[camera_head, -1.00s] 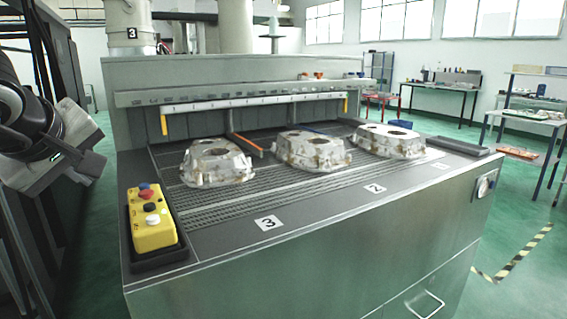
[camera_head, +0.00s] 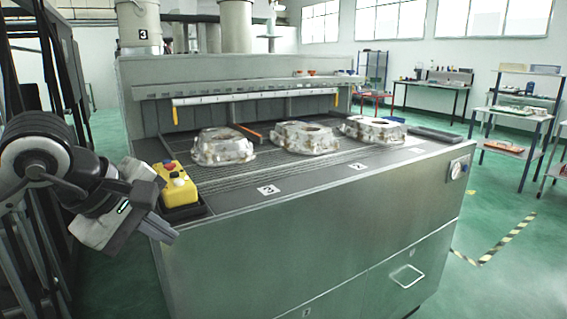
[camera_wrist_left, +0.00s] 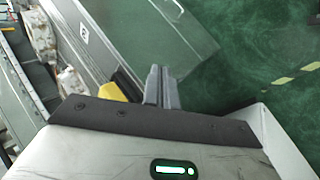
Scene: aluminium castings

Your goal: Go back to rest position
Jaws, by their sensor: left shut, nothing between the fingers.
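My left gripper (camera_head: 160,222) is at the left of the head view, in front of the machine's near left corner and partly covering the yellow control box. Its fingers are shut and empty; they also show close together in the left wrist view (camera_wrist_left: 161,88). Three aluminium castings lie apart in a row on the machine's grated top: the left one (camera_head: 222,147), the middle one (camera_head: 305,137) and the right one (camera_head: 374,130). My right gripper is not in view.
The large grey machine (camera_head: 330,235) fills the middle, with number labels along its front edge. The yellow control box (camera_head: 178,187) sits at its left corner. Green floor is clear to the right. A workbench (camera_head: 440,88) and shelves (camera_head: 520,112) stand at the back right.

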